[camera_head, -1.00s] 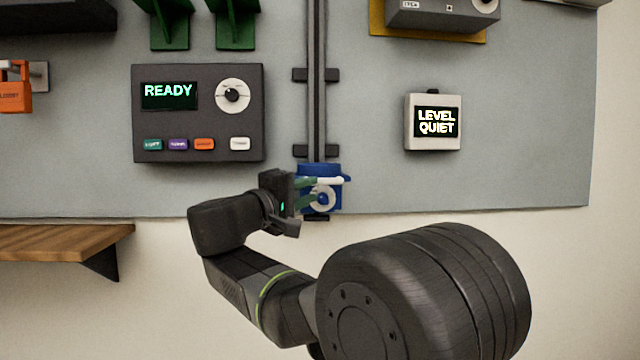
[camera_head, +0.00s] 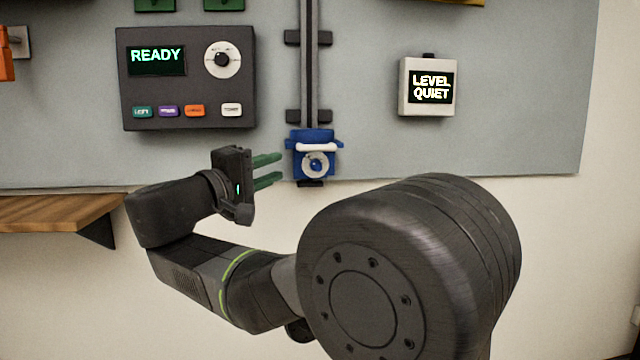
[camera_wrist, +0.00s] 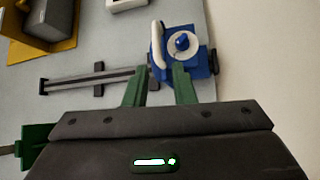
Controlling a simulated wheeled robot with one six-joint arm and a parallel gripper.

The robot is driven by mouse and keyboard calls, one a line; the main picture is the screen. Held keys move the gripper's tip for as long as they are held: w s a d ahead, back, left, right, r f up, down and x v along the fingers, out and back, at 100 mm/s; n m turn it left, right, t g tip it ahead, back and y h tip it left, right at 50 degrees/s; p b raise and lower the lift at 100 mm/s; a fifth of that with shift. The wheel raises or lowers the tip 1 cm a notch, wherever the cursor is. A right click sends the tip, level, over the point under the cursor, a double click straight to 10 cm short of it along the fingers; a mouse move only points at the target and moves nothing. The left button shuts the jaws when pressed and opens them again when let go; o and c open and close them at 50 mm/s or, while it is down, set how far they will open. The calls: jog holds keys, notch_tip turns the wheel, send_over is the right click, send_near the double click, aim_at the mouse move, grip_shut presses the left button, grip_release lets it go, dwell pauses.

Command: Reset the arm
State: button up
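My gripper (camera_head: 268,171) is in the middle of the head view, its two green fingers pointing right. The fingers are apart with nothing between them. A blue slider (camera_head: 313,142) with a white bar handle and a round white dial is at the lower end of a vertical rail (camera_head: 309,75). The fingertips are left of the slider with a small gap in the head view. In the wrist view the gripper (camera_wrist: 159,72) shows its spread fingers below the blue slider (camera_wrist: 201,68), with the rail running left.
A dark control box (camera_head: 190,100) reads READY, with a dial and several coloured buttons. A white display (camera_head: 428,87) reads LEVEL QUIET. A wooden shelf (camera_head: 60,212) juts out at left.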

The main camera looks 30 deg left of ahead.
aim_at(314, 150)
jog(key=b+x, duration=0.2)
jog(key=x, duration=1.1)
jog(key=shift+w+r, duration=0.1)
jog(key=shift+w, duration=0.3)
jog(key=shift+r, duration=0.1)
jog(key=shift+d, duration=0.1)
